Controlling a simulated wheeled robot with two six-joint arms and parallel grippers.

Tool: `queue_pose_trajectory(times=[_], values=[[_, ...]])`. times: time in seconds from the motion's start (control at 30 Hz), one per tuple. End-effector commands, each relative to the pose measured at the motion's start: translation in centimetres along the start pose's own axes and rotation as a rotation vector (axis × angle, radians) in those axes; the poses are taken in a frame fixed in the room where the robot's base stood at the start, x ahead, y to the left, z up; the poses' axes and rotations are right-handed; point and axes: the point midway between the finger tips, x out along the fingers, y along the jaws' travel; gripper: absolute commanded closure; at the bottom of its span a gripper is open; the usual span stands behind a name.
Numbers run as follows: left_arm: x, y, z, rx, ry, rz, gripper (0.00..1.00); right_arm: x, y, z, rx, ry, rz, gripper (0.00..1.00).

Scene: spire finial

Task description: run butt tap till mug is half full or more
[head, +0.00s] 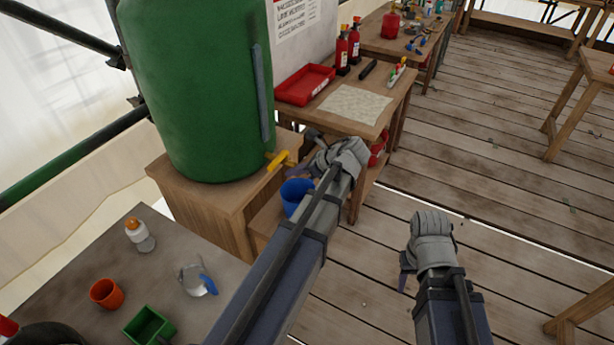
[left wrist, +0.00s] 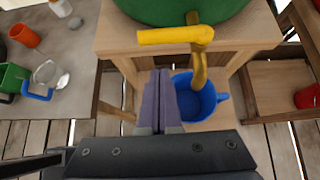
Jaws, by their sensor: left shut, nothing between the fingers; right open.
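The green butt (head: 200,80) stands on a wooden stand. Its yellow tap (head: 277,160) sits low on the front; in the left wrist view the tap handle (left wrist: 170,36) lies sideways, pointing left. The brass spout (left wrist: 199,70) points down over the blue mug (left wrist: 184,103), which stands upright below, also visible in the head view (head: 293,198). No water stream is discernible, and the level in the mug cannot be told. My left gripper (left wrist: 160,74) is shut and empty, just in front of the handle, apart from it in the picture. My right gripper (head: 403,268) is open, away over the floor.
A grey table at left holds a clear jug with blue handle (head: 197,280), an orange cup (head: 106,293), a green box (head: 148,326) and a bottle (head: 139,235). A bench behind holds a red tray (head: 305,84). The plank floor (head: 480,130) at right is mostly clear.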

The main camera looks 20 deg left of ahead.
Motion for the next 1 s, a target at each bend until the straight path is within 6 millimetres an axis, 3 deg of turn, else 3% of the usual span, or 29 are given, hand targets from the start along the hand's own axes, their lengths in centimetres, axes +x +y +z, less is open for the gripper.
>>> queue_pose_trajectory(times=[0.03,0.23,1.0], values=[[0.2,0.0,1.0,-0.001,0.0,0.001,1.0,-0.6,0.1,0.0,0.0,0.0,0.0,0.5],[1.3,0.0,2.1,-0.001,0.0,0.0,1.0,-0.8,0.1,0.1,0.0,0.0,0.0,0.5],[2.4,0.2,3.4,0.0,-0.005,0.001,1.0,-1.0,0.1,0.1,0.0,0.0,0.0,0.5]])
